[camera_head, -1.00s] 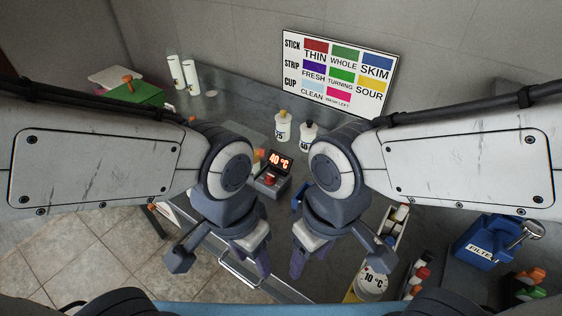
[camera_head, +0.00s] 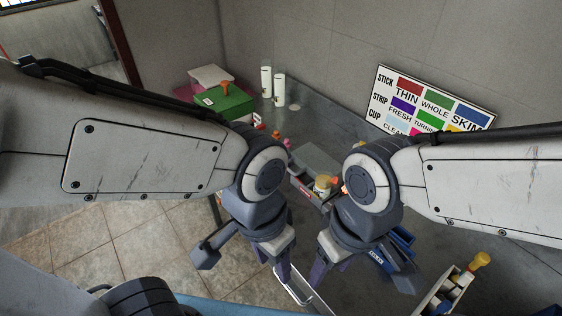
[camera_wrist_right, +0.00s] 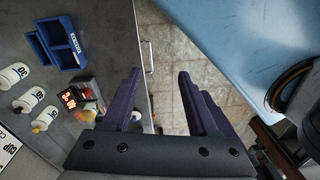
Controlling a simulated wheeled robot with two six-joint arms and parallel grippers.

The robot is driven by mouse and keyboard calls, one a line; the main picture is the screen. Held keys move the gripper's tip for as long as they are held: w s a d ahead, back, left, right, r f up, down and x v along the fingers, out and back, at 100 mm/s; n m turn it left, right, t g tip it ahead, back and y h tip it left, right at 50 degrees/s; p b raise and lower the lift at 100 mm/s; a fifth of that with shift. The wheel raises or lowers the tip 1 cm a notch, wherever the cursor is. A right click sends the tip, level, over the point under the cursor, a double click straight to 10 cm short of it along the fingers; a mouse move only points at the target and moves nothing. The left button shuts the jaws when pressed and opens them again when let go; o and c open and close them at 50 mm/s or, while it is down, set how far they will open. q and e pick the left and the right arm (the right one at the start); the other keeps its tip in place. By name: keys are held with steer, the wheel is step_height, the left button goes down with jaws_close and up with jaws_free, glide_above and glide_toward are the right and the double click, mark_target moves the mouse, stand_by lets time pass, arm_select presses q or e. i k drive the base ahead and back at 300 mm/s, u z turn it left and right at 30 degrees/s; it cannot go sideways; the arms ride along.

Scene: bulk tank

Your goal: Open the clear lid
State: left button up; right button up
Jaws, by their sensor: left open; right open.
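A greyish flat panel (camera_head: 318,160) lies over a box on the steel counter, beyond my arms in the head view. It may be the clear lid, but I cannot tell for sure. My left gripper (camera_head: 284,274) and right gripper (camera_head: 323,274) both point down near the counter's front edge, with the panel further back. Both are open and empty. In the right wrist view my right gripper (camera_wrist_right: 158,82) has its fingers apart over the counter edge and tiled floor. My arms hide part of the counter.
A green box (camera_head: 225,103) stands at the back left near two white cylinders (camera_head: 266,82). A blue tray (camera_wrist_right: 62,45), a red digital display (camera_wrist_right: 72,98) and white bottles (camera_wrist_right: 28,98) are on the counter.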

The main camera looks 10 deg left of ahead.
mark_target(290, 160)
steer(key=z, duration=1.75)
steer(key=k, duration=0.85)
steer(key=u, duration=1.4)
steer(key=i, duration=0.5)
steer(key=u, duration=0.05)
